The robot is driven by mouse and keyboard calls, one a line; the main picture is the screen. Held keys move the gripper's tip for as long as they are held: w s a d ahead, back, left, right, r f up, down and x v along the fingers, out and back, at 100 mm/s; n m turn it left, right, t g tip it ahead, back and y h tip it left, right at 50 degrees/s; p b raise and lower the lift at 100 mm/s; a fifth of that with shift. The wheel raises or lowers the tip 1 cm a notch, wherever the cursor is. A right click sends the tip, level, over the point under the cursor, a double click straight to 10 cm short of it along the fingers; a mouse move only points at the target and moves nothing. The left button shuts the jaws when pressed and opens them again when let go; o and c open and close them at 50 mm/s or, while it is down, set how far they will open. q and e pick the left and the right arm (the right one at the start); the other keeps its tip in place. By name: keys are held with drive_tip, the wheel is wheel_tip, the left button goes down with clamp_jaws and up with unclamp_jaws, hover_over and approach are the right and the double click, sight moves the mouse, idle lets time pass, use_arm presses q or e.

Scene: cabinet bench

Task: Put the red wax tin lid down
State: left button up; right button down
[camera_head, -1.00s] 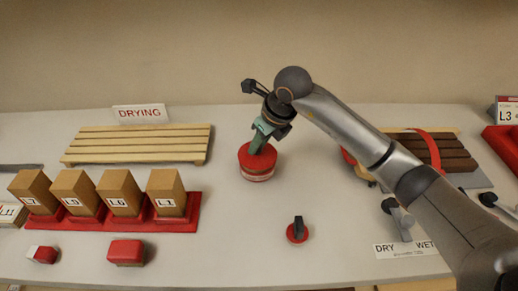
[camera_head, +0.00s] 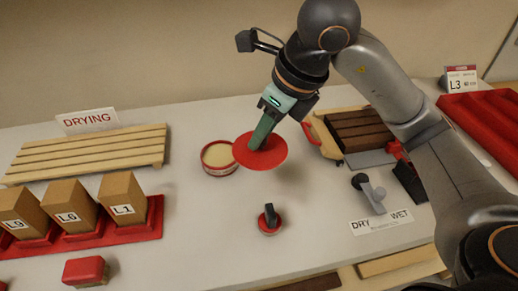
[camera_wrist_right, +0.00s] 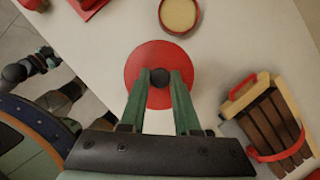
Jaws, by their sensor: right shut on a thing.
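My right gripper (camera_head: 264,140) is shut on the red wax tin lid (camera_head: 272,155), a flat red disc held up off the bench. In the right wrist view the two green fingers close on a dark knob (camera_wrist_right: 160,77) at the middle of the lid (camera_wrist_right: 140,68). The open wax tin (camera_head: 219,157), red-sided with pale yellow wax, stands just left of the lid on the bench; it also shows in the right wrist view (camera_wrist_right: 179,14), apart from the lid. My left gripper is not clearly in view.
A wooden drying rack (camera_head: 90,153) stands at the left behind a red tray (camera_head: 155,218) of labelled tan blocks. A small red piece with a black handle (camera_head: 270,219) lies in front. Brown slats with a red strap (camera_head: 357,130) lie at the right. The bench between tin and tray is clear.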

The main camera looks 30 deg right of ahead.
sight(272, 149)
drive_tip(key=f+b, duration=0.1)
drive_tip(key=s+d+f+b, duration=0.1)
drive_tip(key=b, duration=0.1)
drive_tip(key=shift+d+f, duration=0.2)
drive_tip(key=shift+f, duration=0.1)
drive_tip(key=shift+d, duration=0.15)
drive_tip(key=w+d+f, duration=0.2)
drive_tip(key=w+f, duration=0.1)
drive_tip(key=w+d+f, duration=0.2)
drive_tip(key=w, duration=0.2)
drive_tip(key=w+d+f+b, duration=0.1)
drive_tip(key=w+d+f, duration=0.1)
drive_tip(key=w+f, duration=0.1)
drive_tip(key=shift+w+d+f, duration=0.1)
drive_tip(key=shift+w+f, duration=0.2)
drive_tip(key=shift+w, duration=0.2)
drive_tip(key=f, duration=0.2)
drive_tip(key=w+f, duration=0.1)
drive_tip(key=shift+d+f, duration=0.25)
drive_tip(key=shift+f, duration=0.1)
use_arm(q)
drive_tip(key=shift+h, duration=0.4)
drive_tip(key=w+d+f, duration=0.1)
drive_tip(key=d+f, duration=0.1)
drive_tip(key=d, duration=0.1)
drive_tip(key=shift+w+f, duration=0.4)
use_arm(e)
drive_tip(key=shift+f, duration=0.25)
